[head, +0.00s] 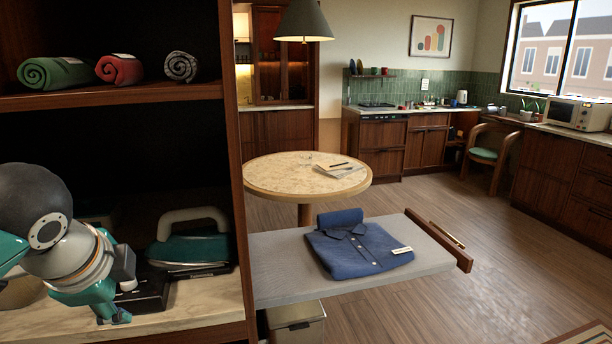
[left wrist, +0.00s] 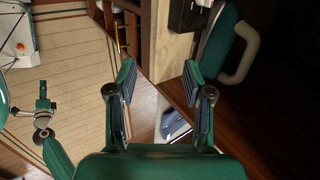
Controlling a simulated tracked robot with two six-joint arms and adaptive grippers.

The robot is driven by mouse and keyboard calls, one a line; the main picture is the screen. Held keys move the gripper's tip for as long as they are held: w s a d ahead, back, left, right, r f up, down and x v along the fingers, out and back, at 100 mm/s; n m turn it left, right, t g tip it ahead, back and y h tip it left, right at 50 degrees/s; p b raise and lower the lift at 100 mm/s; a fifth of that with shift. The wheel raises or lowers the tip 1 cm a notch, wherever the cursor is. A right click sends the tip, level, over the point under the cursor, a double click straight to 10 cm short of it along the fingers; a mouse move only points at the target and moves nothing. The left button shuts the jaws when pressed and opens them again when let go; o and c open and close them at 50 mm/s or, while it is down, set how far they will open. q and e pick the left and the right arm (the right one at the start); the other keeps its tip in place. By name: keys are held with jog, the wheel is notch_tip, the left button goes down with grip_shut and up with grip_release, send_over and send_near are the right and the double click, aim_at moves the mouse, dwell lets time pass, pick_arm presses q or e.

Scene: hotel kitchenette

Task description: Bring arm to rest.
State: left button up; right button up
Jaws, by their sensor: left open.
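My left arm comes in from the left in the head view, at the lower shelf of the cabinet. Its teal left gripper (head: 112,312) points down at the pale shelf top, partly hidden behind its own wrist. In the left wrist view the gripper's two fingers (left wrist: 158,78) stand apart with nothing between them. A teal iron (head: 192,250) with a cream handle stands on the shelf to the right of the gripper, apart from it. The iron (left wrist: 217,45) also shows at the upper right of the left wrist view.
A black device (head: 150,292) sits close beside the gripper. The cabinet's upright (head: 236,170) and upper shelf (head: 120,96), with rolled towels, bound the space. A folded blue shirt (head: 360,248) lies on the grey board (head: 275,262) outside. Open floor (head: 430,220) lies beyond.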

pick_arm(q)
jog(key=w+d+f+n+g+h+p, duration=0.1)
jog(key=d+f, duration=0.2)
jog(key=f, duration=0.6)
jog(key=w+d+f+n+g+h+p, duration=0.15)
jog(key=d+f, duration=0.25)
jog(key=f, duration=0.5)
jog(key=w+d+f+n+g+h, duration=0.1)
jog(key=d+f, duration=0.2)
jog(key=f, duration=0.6)
jog(key=s+d+f+n+g+h+p, duration=0.1)
jog(key=s+f+n, duration=0.5)
jog(key=s+f, duration=0.3)
jog(key=s+d+f+n+g+h+p, duration=0.1)
jog(key=s+f+n, duration=0.6)
jog(key=f, duration=0.7)
jog(key=shift+s+d+f, duration=0.2)
jog(key=shift+s+d, duration=0.2)
jog(key=shift+s, duration=0.85)
pick_arm(e)
jog(key=r, duration=0.4)
jog(key=shift+s+r, duration=0.3)
pick_arm(q)
jog(key=shift+g+h, duration=0.25)
